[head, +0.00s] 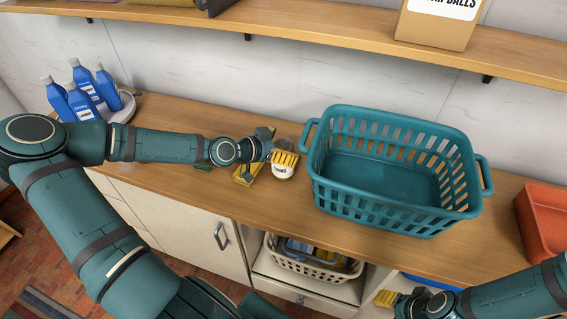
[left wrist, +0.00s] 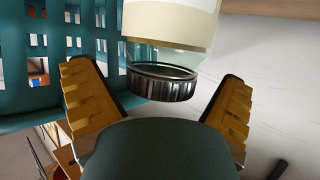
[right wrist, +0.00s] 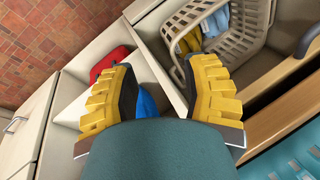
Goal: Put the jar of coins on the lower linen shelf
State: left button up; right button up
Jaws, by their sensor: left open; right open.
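The jar of coins (head: 283,172), pale with a COINS label, stands on the wooden counter left of the teal basket. My left gripper (head: 267,166) is open at the jar, its yellow finger pads to either side. In the left wrist view the jar (left wrist: 172,25) and its dark ribbed lid (left wrist: 162,84) show between the spread fingers; I cannot tell whether they touch. My right gripper (head: 393,299) is open and empty, low in front of the counter. A wooden wall shelf (head: 330,32) runs above the counter; I cannot tell whether it is the lower linen shelf.
The teal basket (head: 392,228) stands right of the jar, with an orange bin (head: 543,222) beyond. Blue bottles (head: 84,88) stand at the left end. A cardboard box (head: 436,28) stands on the wall shelf. A beige basket (head: 310,267) sits in the opening below the counter.

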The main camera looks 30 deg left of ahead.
pick_arm(q)
jog(key=shift+x, duration=0.8)
jog(key=c, duration=1.5)
jog(key=shift+o, duration=0.2)
jog(key=shift+w+r, duration=0.1)
jog(key=shift+r, duration=0.05)
